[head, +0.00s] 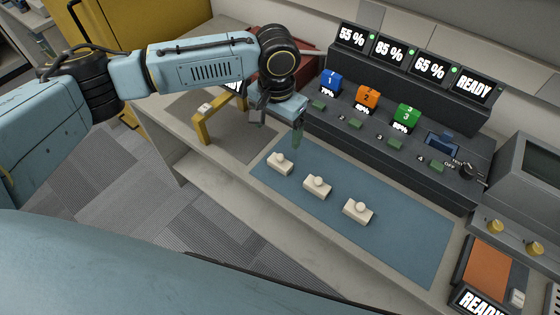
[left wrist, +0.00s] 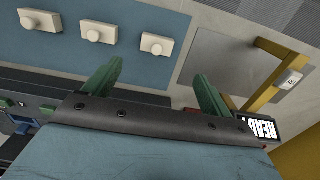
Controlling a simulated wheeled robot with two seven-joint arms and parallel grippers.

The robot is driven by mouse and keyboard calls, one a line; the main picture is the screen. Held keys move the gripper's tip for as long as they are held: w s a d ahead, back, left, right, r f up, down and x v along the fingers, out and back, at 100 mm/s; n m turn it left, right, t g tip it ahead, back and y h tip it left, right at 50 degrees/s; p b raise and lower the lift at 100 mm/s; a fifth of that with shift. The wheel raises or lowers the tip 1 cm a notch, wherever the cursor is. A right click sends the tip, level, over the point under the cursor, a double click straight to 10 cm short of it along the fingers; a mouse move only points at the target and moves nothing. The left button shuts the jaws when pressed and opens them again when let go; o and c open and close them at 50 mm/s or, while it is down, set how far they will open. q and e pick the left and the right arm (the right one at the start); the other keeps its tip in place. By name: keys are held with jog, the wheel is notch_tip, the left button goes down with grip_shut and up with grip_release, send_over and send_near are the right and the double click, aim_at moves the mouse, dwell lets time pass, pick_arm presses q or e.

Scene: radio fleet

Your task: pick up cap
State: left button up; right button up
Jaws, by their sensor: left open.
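Three cream caps with round knobs lie in a row on a blue mat (head: 410,235): a left cap (head: 280,164), a middle cap (head: 317,187) and a right cap (head: 357,210). In the left wrist view the order is reversed, with the left cap (left wrist: 157,43) nearest the fingers, then the middle cap (left wrist: 97,29) and the right cap (left wrist: 40,19). My left gripper (head: 278,128) is open and empty, above the mat's far left end, just beyond the left cap and apart from it. Its green fingers show in the left wrist view (left wrist: 158,68). My right gripper is not visible.
A dark console (head: 400,160) with blue, orange and green numbered blocks and lit displays stands behind the mat. A yellow bracket (head: 205,130) stands on a grey plate left of the mat. An orange pad (head: 492,265) lies at right.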

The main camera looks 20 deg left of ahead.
aim_at(280, 156)
pick_arm(q)
notch_tip(280, 156, down, 7)
jog(key=shift+r+b, duration=0.1)
jog(key=shift+b, duration=0.3)
jog(key=shift+w+d+f+b, duration=0.1)
jog(key=shift+d+f+b, duration=0.1)
jog(key=shift+f, duration=1.15)
jog(key=shift+w+d+f+b, duration=0.1)
jog(key=shift+f+b, duration=0.05)
jog(key=shift+f, duration=1.15)
jog(key=shift+s, duration=0.1)
jog(key=shift+c, duration=0.4)
jog(key=c, duration=0.9)
